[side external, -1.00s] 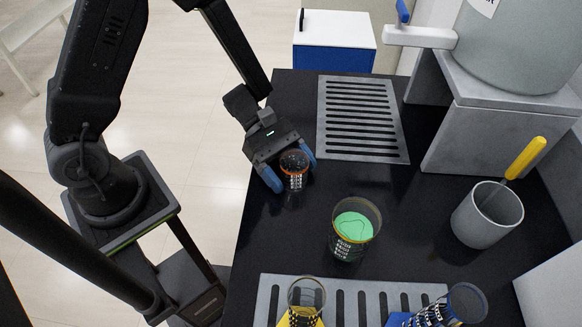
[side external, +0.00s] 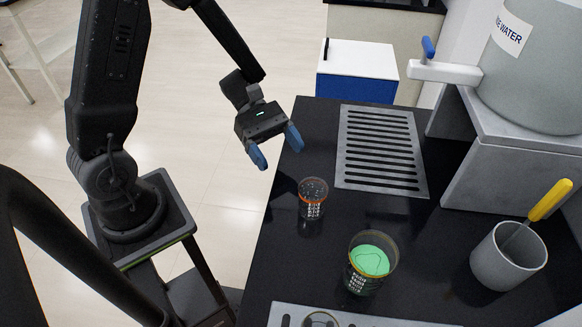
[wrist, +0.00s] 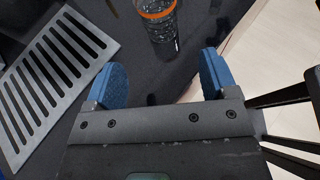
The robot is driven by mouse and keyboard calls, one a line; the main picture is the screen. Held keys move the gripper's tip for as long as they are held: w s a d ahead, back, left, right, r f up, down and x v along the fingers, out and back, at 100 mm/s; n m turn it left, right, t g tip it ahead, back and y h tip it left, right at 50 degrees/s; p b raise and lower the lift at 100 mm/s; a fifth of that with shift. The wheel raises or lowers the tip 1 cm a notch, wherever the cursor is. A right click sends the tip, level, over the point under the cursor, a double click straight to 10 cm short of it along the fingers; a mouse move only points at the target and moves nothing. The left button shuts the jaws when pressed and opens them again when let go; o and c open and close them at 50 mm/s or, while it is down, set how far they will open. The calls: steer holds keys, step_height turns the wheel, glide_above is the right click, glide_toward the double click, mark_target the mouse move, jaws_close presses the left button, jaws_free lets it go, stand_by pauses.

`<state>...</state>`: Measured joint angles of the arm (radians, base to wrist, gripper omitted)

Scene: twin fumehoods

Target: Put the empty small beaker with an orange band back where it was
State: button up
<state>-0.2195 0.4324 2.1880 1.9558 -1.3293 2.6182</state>
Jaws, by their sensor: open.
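The small beaker with an orange band (side external: 312,199) stands upright on the black bench top near its left edge. It is clear, with dark and white markings, and looks empty. In the wrist view the beaker (wrist: 157,22) shows at the top, beyond the fingertips and not between them. My gripper (side external: 274,152) is open and empty, with blue fingers spread, behind and to the left of the beaker and apart from it. The gripper (wrist: 160,80) also shows in the wrist view with nothing between its fingers.
A larger beaker of green liquid (side external: 370,264) stands in front and to the right of the small one. A slotted grey plate (side external: 381,150) lies behind. A grey cup (side external: 508,256) with a yellow-handled tool and a large water container (side external: 530,75) are at the right.

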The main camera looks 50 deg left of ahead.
steer(key=shift+a+r, duration=0.15)
steer(key=shift+a, duration=0.15)
steer(key=w+a+r+n+t+y, duration=0.35)
steer(key=r+n+t+y, duration=0.25)
steer(key=n, duration=0.9)
steer(key=w+a+r+n+t+y, duration=0.2)
steer(key=w+r+n+t+y, duration=0.4)
steer(key=n, duration=0.8)
steer(key=s+d+r+n+g, duration=0.1)
steer(key=s+n+g, duration=0.2)
steer(key=s+n, duration=0.6)
steer(key=s+d+r+n+g+y, duration=0.1)
steer(key=s+d+n+g, duration=0.1)
steer(key=s+n, duration=0.7)
steer(key=n+g, duration=0.1)
steer(key=n, duration=0.6)
steer(key=shift+s+d+r, duration=0.15)
steer(key=shift+s+d, duration=0.15)
